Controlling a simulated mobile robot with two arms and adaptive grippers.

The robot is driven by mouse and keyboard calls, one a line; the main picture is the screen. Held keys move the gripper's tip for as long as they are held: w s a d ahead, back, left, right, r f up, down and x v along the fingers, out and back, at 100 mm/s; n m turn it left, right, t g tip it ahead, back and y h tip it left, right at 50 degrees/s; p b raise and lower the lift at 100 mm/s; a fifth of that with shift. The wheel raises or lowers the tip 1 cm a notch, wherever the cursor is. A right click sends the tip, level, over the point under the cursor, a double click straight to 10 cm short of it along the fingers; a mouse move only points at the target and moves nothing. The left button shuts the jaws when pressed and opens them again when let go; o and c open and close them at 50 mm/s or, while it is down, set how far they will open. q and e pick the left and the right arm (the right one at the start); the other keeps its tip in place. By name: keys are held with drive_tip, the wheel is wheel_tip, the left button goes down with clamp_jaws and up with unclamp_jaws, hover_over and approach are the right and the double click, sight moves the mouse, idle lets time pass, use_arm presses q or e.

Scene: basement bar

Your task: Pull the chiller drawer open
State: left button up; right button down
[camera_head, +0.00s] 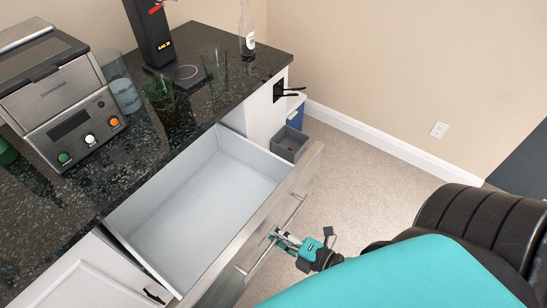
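The chiller drawer (200,205) stands well out from under the dark counter. Its light grey inside is empty, and its front panel (222,283) faces the lower right. A long metal bar handle (298,207) runs along that front. My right gripper (279,237), with teal parts, is at the middle of the bar, with its narrow fingers closed around it. The fingertips are small in the view and partly overlap the bar. My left gripper is not in view.
On the speckled dark counter (130,160) stand a toaster oven (62,95), glasses, a black dispenser (150,35) and a bottle (247,30). A small grey bin (290,143) is beyond the drawer. Carpet (365,170) is clear towards the wall.

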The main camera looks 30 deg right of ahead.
drive_tip(key=shift+r, duration=0.15)
drive_tip(key=c, duration=1.3)
unclamp_jaws()
drive_tip(key=shift+c, duration=0.2)
drive_tip(key=shift+s+d, duration=0.1)
drive_tip(key=shift+s, duration=0.15)
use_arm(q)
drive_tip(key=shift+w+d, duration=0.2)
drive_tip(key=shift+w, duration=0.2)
use_arm(e)
drive_tip(key=v, duration=1.1)
drive_tip(key=shift+s, duration=0.2)
drive_tip(key=shift+d, duration=0.1)
